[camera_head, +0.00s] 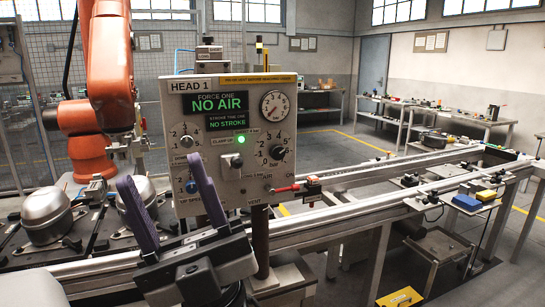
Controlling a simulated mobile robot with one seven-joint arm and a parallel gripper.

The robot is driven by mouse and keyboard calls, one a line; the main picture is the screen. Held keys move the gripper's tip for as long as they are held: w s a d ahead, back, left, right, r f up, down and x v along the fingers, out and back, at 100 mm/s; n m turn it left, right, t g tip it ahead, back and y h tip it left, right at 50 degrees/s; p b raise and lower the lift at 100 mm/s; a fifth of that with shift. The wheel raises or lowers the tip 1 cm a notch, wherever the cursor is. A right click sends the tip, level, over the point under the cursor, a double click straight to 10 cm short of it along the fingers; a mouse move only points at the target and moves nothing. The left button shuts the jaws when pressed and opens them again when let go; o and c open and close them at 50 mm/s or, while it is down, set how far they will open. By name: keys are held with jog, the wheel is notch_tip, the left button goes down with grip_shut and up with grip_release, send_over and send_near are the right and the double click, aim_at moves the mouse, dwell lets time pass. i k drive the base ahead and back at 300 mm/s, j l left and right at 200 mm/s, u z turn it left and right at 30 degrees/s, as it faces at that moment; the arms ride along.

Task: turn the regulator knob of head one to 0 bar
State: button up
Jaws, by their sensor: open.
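The grey control panel (222,95) marked HEAD 1 stands in the middle of the view. Its regulator knob (277,153) is a dark round knob at the right of the panel, inside a ring of numbers with "bar" below. Its exact setting is too small to read. A round pressure gauge (275,105) sits above it. The green displays read NO AIR and NO STROKE. My gripper (159,172) has two purple fingers spread wide and nothing between them. It is in front of the panel's lower left, left of and apart from the knob.
Other knobs and a lit green lamp (240,140) share the panel. A red-handled valve (284,189) sticks out at its lower right. A rail conveyor (345,205) runs behind the gripper. Compressor shells (47,213) stand at left, below an orange robot arm (108,70).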

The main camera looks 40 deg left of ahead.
aim_at(277, 152)
jog(key=u, duration=1.35)
